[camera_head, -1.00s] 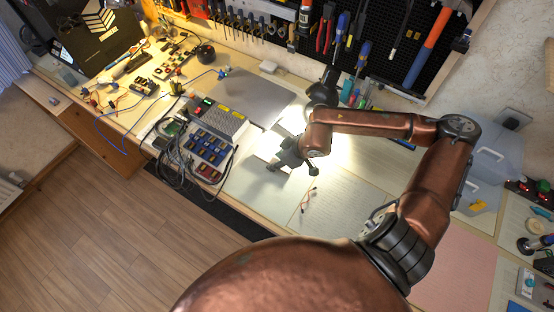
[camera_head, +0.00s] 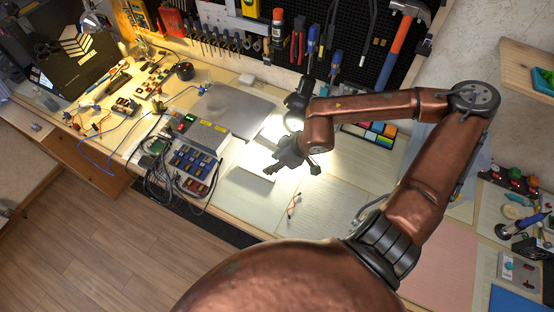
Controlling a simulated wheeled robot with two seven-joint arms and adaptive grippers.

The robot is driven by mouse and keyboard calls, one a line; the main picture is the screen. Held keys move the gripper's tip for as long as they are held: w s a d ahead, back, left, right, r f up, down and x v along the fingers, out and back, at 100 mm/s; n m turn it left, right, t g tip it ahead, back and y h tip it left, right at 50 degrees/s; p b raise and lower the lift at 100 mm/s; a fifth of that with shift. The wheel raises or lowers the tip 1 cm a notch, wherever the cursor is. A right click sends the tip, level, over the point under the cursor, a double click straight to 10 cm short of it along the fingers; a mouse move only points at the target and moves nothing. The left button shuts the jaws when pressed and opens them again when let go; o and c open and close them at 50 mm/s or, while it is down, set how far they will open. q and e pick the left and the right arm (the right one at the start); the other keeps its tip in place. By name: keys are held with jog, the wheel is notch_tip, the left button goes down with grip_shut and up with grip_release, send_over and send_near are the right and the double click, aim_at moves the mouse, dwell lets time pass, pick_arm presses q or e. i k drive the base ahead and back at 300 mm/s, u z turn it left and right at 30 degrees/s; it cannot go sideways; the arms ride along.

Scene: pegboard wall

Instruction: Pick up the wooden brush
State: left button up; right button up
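My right gripper (camera_head: 292,170) hangs over the lit middle of the workbench (camera_head: 240,205), seen from behind and above. Its dark fingers look spread apart, and I see nothing between them. My copper-coloured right arm comes in from the bottom and bends over the right part of the bench. I cannot make out a wooden brush for certain in this view. The arm hides part of the bench and the lower pegboard. My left gripper is not in view.
A pegboard (camera_head: 364,62) with pliers, screwdrivers and an orange-handled hammer (camera_head: 397,48) stands behind the bench. A control box with cables (camera_head: 196,160) and a grey plate (camera_head: 232,108) lie left of the gripper. A small red-and-white wire piece (camera_head: 293,205) lies in front of it.

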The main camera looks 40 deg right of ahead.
aim_at(267, 61)
jog(key=z, duration=1.25)
